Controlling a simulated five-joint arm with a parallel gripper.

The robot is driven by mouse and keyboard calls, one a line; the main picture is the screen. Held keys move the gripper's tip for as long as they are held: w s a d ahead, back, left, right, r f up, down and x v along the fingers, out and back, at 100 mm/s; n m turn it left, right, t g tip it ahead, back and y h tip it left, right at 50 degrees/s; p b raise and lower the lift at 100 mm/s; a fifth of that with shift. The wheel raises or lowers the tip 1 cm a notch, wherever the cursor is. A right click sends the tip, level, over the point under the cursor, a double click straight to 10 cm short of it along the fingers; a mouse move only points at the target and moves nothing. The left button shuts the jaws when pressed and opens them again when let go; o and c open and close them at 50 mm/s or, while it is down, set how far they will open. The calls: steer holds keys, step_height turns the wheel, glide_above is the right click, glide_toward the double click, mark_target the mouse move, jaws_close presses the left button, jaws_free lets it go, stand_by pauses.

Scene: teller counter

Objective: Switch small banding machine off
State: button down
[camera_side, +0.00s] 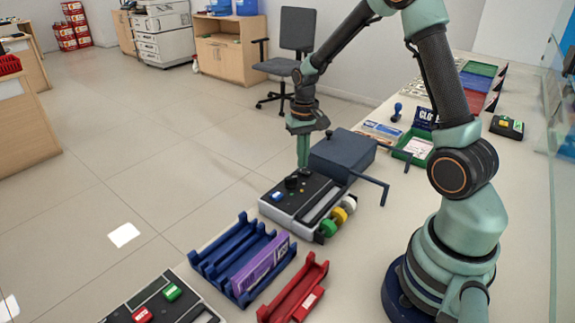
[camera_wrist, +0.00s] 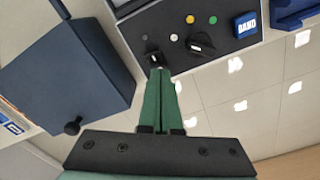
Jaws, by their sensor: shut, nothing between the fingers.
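The small banding machine (camera_side: 300,205) is a grey box with a black top panel, beside a dark blue-grey box. In the wrist view its panel (camera_wrist: 225,55) carries a small black switch (camera_wrist: 153,58), a black rotary knob (camera_wrist: 203,43), white, yellow and green round lights, and a blue BAND button (camera_wrist: 246,25). My gripper (camera_wrist: 159,72) is shut and empty, its green fingertips right at the small switch. Whether they touch it, and the switch's position, I cannot tell. In the side view my gripper (camera_side: 303,166) points down over the panel's far part.
The dark blue-grey box (camera_side: 342,155) with protruding handles stands close behind the machine. Coloured tape rolls (camera_side: 339,216) sit at its right side. A blue rack (camera_side: 225,262) with a purple bundle and a red tray (camera_side: 296,293) lie in front. Another panel with red and green buttons (camera_side: 172,292) is nearer.

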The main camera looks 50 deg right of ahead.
mark_target(302, 171)
steer(key=shift+r, duration=2.9)
steer(key=s+a+r+n+t, duration=0.5)
steer(key=s+a+r, duration=0.5)
steer(key=a+r, duration=0.2)
steer(key=shift+s+a+n+t, duration=0.3)
steer(key=shift+s+a+n, duration=0.15)
steer(key=shift+a, duration=0.3)
